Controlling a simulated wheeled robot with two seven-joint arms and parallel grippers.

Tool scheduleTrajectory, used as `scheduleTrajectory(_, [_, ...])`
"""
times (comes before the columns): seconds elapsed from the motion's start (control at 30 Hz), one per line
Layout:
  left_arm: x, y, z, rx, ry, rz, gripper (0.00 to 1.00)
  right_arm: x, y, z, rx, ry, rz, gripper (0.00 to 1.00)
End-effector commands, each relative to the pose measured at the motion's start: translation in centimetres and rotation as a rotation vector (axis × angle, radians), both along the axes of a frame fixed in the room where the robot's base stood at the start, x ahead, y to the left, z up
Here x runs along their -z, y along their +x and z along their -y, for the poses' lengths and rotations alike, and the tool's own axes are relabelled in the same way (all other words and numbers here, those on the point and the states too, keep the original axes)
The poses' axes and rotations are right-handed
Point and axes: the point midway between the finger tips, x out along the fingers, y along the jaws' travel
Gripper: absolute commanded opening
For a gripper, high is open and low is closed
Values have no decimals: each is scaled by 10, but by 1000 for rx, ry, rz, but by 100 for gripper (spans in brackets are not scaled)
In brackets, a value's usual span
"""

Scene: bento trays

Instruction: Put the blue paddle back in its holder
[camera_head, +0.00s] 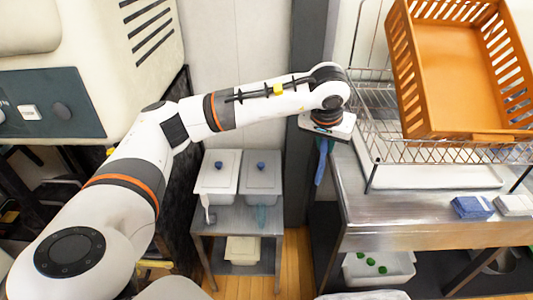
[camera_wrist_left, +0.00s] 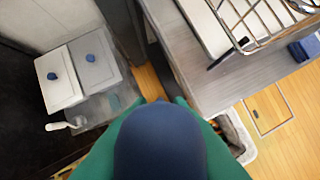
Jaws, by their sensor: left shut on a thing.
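My left gripper (camera_head: 326,134) is shut on the blue paddle (camera_head: 321,163), which hangs down from it beside the left end of the steel counter. In the left wrist view the paddle (camera_wrist_left: 160,145) is a large dark-blue rounded shape between green fingers, and it hides what lies below it. The paddle is apart from this holder. My right gripper is not in view.
A white-lidded bin (camera_head: 218,167) and a grey-lidded bin (camera_head: 262,168), both with blue knobs, stand on a small table (camera_head: 231,227); a white handle (camera_head: 206,208) is in front. The steel counter (camera_head: 440,230) bears a wire rack (camera_head: 375,135), an orange basket (camera_head: 455,80) and a blue block (camera_head: 472,207).

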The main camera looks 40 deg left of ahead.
Motion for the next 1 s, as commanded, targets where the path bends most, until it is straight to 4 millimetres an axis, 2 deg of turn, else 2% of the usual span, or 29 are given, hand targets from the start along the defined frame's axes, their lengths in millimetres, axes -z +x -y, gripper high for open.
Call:
scheduleTrajectory(0.03, [29, 3, -17, -46, 0, -7, 0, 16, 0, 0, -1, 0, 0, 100])
scheduleTrajectory(0.1, [53, 6, -39, -102, 1, -7, 0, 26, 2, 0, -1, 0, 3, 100])
scheduleTrajectory(0.3, [119, 5, -103, -250, 3, -5, 0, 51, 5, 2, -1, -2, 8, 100])
scheduleTrajectory(0.5, [170, -6, -159, -368, 4, -3, 0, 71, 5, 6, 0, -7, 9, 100])
scheduleTrajectory(0.7, [193, -15, -191, -429, 3, 2, 0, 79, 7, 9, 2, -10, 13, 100])
scheduleTrajectory(1.0, [204, -17, -197, -441, 2, 2, 0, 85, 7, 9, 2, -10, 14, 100])
